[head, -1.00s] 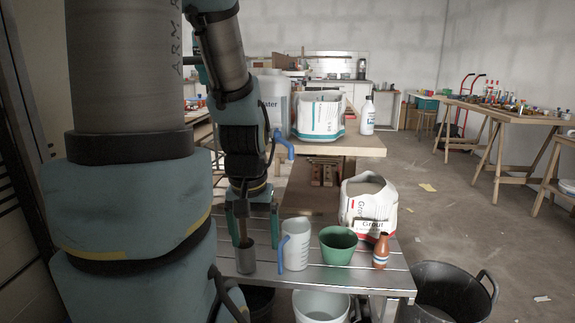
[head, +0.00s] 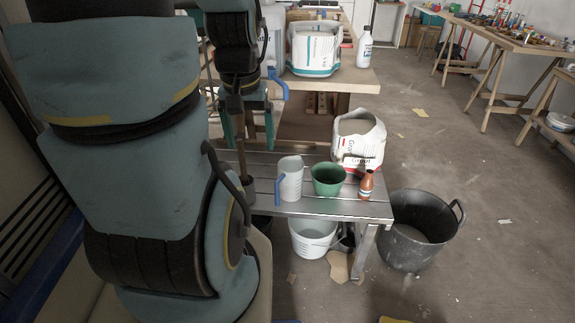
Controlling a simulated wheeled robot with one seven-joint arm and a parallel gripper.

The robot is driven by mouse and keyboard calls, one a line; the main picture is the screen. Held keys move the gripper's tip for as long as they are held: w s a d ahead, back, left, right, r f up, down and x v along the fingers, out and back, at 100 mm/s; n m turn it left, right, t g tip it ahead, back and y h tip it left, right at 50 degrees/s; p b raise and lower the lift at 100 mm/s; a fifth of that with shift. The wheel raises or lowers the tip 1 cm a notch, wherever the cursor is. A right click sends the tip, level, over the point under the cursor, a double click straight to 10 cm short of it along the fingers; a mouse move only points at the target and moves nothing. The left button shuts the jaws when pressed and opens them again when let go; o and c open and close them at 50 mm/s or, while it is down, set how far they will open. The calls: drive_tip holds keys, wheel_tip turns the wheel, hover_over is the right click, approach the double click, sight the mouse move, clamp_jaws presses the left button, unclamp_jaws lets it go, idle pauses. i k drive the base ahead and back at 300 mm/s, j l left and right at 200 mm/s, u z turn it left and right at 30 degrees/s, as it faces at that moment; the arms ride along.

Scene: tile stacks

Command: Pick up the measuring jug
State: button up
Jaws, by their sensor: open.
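The measuring jug (head: 291,180) is white with a blue handle on its left side. It stands upright on the slatted metal table, left of a green bucket-like pot (head: 327,180). My gripper (head: 249,132) is open, with its teal fingers spread apart, up and to the left of the jug in the picture. It does not touch the jug.
A brown bottle-shaped vase (head: 366,185) stands right of the green pot. A grout bag (head: 358,140) is behind them. The metal table (head: 330,207) ends at the right near a black tub (head: 418,232). A white bucket (head: 312,238) is underneath. Open floor lies to the right.

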sight(289, 183)
drive_tip(key=j+z, duration=0.1)
drive_tip(key=z, duration=0.15)
drive_tip(key=i+j+z, duration=0.1)
drive_tip(key=z, duration=0.2)
drive_tip(key=i+j+z, duration=0.1)
drive_tip(key=j, duration=0.3)
drive_tip(key=i+j+z, duration=0.15)
drive_tip(key=j, duration=0.3)
drive_tip(key=j+u, duration=0.3)
